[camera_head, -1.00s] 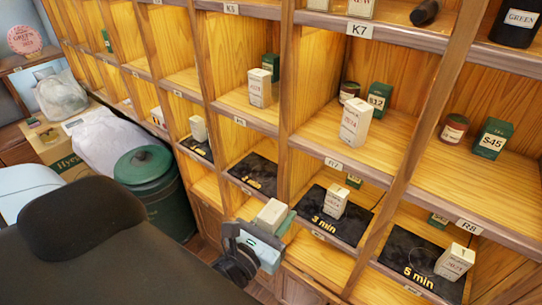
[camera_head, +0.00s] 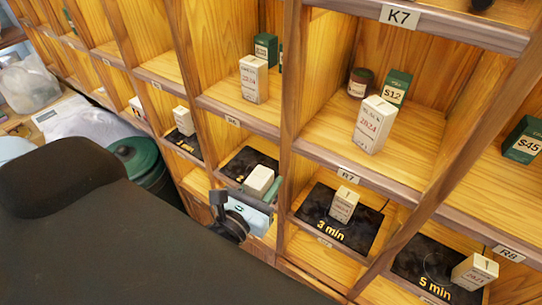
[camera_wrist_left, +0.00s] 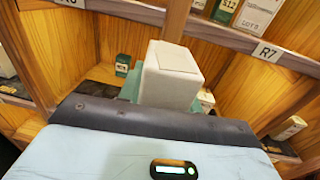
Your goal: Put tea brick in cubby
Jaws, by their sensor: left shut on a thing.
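My left gripper (camera_head: 262,190) is shut on a white tea brick (camera_head: 259,180), a plain pale block that stands up from the jaws. In the head view it is in front of the cubby below the R6 label, whose black mat (camera_head: 242,166) shows behind the brick. In the left wrist view the brick (camera_wrist_left: 172,76) stands between the greenish fingers, with the wooden cubbies behind it. Whether the brick is inside the cubby's front edge I cannot tell. My right gripper is not in view.
To the right are a "3 min" mat (camera_head: 316,228) with a white box (camera_head: 343,205) and a "5 min" mat (camera_head: 425,262) with another white box (camera_head: 475,271). Wooden dividers and shelf lips border each cubby. A green bin (camera_head: 138,160) stands left.

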